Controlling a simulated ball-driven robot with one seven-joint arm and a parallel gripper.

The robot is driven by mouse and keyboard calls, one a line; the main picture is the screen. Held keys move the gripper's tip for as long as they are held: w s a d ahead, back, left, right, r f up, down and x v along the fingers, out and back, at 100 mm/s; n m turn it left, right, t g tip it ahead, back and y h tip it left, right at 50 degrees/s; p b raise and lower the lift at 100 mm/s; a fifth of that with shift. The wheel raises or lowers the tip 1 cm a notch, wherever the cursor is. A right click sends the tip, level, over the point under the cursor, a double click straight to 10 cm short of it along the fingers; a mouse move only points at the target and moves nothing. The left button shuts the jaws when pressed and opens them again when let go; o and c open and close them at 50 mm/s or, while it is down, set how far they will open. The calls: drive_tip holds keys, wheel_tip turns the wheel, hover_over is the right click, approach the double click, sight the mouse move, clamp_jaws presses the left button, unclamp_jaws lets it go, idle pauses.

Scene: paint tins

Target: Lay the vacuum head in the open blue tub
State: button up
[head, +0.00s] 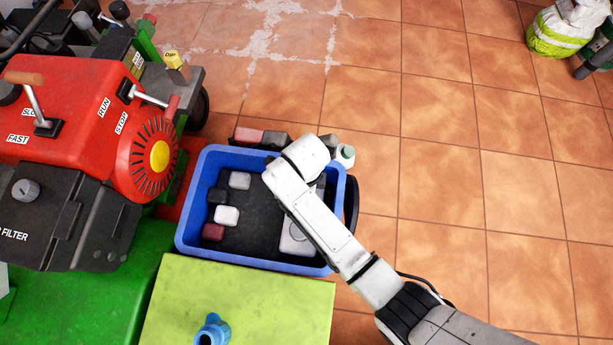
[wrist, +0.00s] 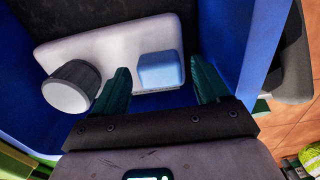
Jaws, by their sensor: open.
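The blue tub (head: 262,264) stands open in the head view, and its blue wall (wrist: 252,60) shows in the wrist view. A pale flat piece, apparently the vacuum head (head: 294,241), lies inside at the tub's right side, partly hidden by my arm. In the wrist view the vacuum head (wrist: 85,52) has a dark round neck with a white end and a light blue block on top. My gripper (wrist: 160,82) is open above it, its dark green fingers on either side of the light blue block with gaps showing. The arm hides the gripper in the head view.
Several small blocks, such as a white one (head: 227,215), lie on the tub's dark floor. A red and green machine (head: 75,140) stands close on the left. A yellow-green surface (head: 240,305) with a blue fitting (head: 212,331) is in front.

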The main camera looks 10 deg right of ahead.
wheel_tip(320, 180, up, 12)
drive_tip(key=p, duration=0.5)
drive_tip(key=s+d+r+n, duration=0.3)
drive_tip(key=s+d+n, duration=0.6)
drive_tip(key=d+n, duration=0.1)
drive_tip(key=s+d+r+n+t, duration=0.1)
drive_tip(key=s+d+r+n, duration=0.2)
drive_tip(key=s+d+n, duration=0.7)
drive_tip(key=shift+d+n, duration=0.8)
drive_tip(key=shift+d, duration=0.05)
